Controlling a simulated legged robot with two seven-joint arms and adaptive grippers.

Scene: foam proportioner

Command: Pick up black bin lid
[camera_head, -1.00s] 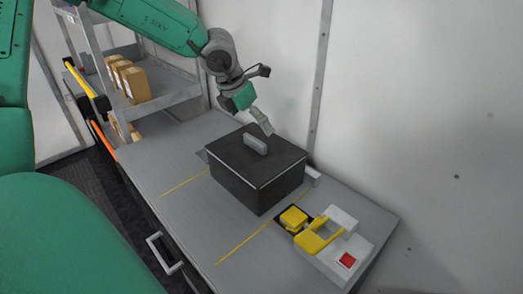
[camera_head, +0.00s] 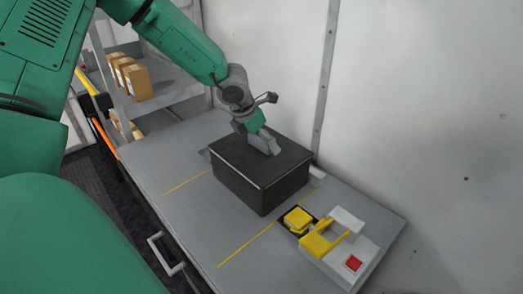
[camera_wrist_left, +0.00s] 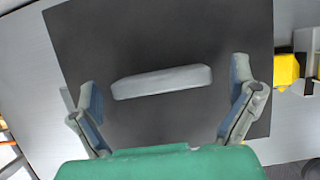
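The black bin (camera_head: 256,192) stands on the grey table with its flat black lid (camera_head: 234,154) on top. In the left wrist view the lid (camera_wrist_left: 165,45) fills most of the picture, with its light grey bar handle (camera_wrist_left: 162,82) across the middle. My left gripper (camera_head: 268,147) is just over the lid and hides the handle in the head view. In the left wrist view its two fingers (camera_wrist_left: 168,105) are spread wide, one beyond each end of the handle, and apart from it. My right gripper is not in view.
To the right of the bin are a yellow block (camera_head: 297,219) and a white and yellow device with a red button (camera_head: 353,263). A shelf with cardboard boxes (camera_head: 136,82) stands at the back left. A wall (camera_head: 420,120) rises behind the table (camera_head: 190,205).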

